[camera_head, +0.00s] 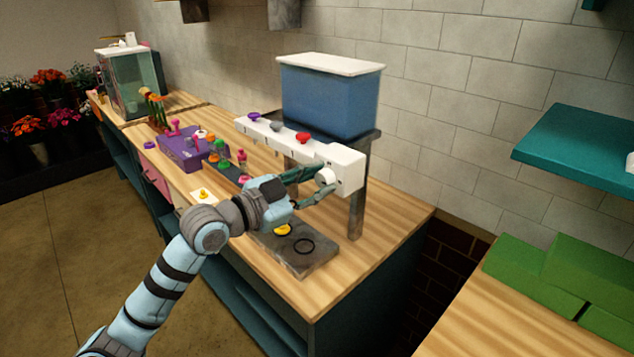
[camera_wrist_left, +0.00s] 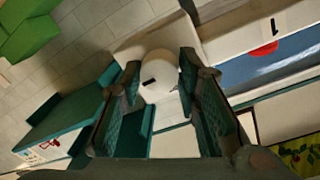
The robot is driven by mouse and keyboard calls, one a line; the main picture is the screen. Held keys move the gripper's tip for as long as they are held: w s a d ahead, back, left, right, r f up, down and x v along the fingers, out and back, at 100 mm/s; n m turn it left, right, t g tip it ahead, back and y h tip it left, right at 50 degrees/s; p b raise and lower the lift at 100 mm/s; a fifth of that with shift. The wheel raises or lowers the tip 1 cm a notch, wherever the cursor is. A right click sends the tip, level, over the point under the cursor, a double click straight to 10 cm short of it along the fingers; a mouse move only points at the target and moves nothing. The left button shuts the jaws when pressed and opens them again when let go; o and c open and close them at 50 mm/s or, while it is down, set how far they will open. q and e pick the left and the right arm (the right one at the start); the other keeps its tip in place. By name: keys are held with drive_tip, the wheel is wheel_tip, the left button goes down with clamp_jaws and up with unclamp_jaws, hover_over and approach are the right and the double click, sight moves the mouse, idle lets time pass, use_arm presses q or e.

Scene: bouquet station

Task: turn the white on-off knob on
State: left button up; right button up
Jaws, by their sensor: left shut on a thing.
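The white on-off knob (camera_head: 325,177) sticks out from the right end of the long white panel (camera_head: 347,170) below the blue tank. In the left wrist view the round knob (camera_wrist_left: 160,68) sits between the two finger pads, with a short dark mark on its face. My left gripper (camera_head: 319,186) is shut on the knob, one finger on each side of it. The fingers partly cover the knob in the head view. My right gripper is in neither view.
Purple, grey and red knobs (camera_head: 303,137) stand along the panel's top. The blue tank (camera_head: 325,100) rests on a stand with a grey leg (camera_head: 357,212). A dark plate (camera_head: 305,256) lies below my gripper. A purple box (camera_head: 180,152) stands left. The counter's right front is clear.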

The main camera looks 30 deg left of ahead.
use_arm(q)
drive_tip(key=o, duration=1.2)
drive_tip(key=shift+s, duration=0.1)
drive_tip(key=shift+c, duration=0.2)
drive_tip(key=shift+r, duration=0.15)
wheel_tip(320, 180, up, 10)
